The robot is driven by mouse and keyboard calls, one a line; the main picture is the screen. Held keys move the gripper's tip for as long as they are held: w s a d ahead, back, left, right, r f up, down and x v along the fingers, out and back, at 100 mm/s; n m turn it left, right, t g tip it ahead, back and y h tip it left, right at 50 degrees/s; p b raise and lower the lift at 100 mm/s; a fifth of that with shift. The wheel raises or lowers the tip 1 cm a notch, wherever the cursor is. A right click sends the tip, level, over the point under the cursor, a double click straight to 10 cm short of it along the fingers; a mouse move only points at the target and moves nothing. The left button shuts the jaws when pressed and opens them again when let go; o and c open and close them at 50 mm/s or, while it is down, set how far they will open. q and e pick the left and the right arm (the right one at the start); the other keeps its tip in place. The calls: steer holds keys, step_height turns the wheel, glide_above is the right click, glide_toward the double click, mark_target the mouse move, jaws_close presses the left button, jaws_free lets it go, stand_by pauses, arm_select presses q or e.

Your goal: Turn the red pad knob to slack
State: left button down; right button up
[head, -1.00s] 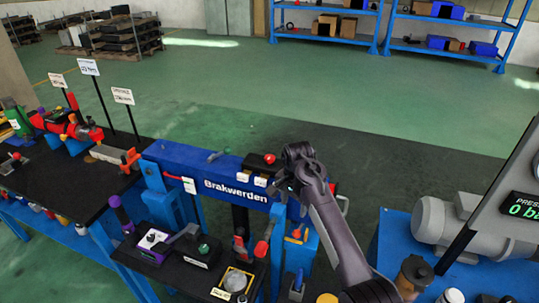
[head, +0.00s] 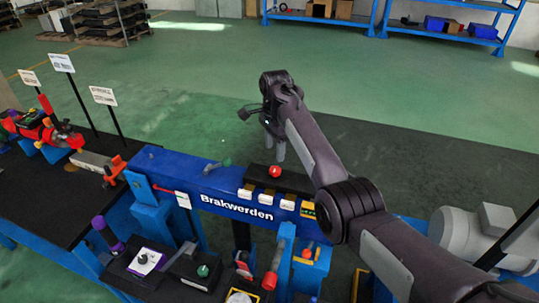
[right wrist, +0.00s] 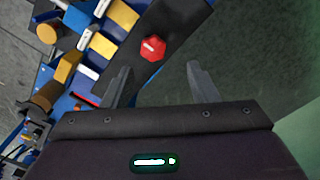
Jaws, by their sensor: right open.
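A red knob (head: 275,171) sits on a black block on top of the blue beam marked "Brakwerden" (head: 215,190). In the right wrist view the red knob (right wrist: 153,47) is faceted, with a pale mark on its face. My right gripper (head: 275,150) hangs fingers down just above or behind the knob in the head view. In the right wrist view its fingers (right wrist: 158,70) are spread and empty, with the knob beyond and between their tips, apart from them. My left gripper is not in view.
Yellow blocks with white labels (right wrist: 102,45) line the beam beside the knob. A grey motor (head: 465,235) is at right. Open green floor lies behind the beam.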

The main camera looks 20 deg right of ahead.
mark_target(275, 169)
steer(key=shift+f, duration=0.2)
steer(key=f, duration=0.1)
steer(key=s+f+p, duration=0.1)
steer(key=f, duration=0.2)
steer(key=shift+s+f, duration=0.15)
steer(key=shift+s, duration=0.1)
steer(key=shift+w+f, duration=0.15)
steer(key=shift+f, duration=0.35)
steer(key=shift+w+f, duration=0.15)
steer(key=shift+f, duration=0.5)
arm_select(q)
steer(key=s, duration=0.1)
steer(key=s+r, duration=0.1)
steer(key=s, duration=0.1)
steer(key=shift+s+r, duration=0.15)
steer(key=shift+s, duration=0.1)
arm_select(e)
steer(key=c, duration=1)
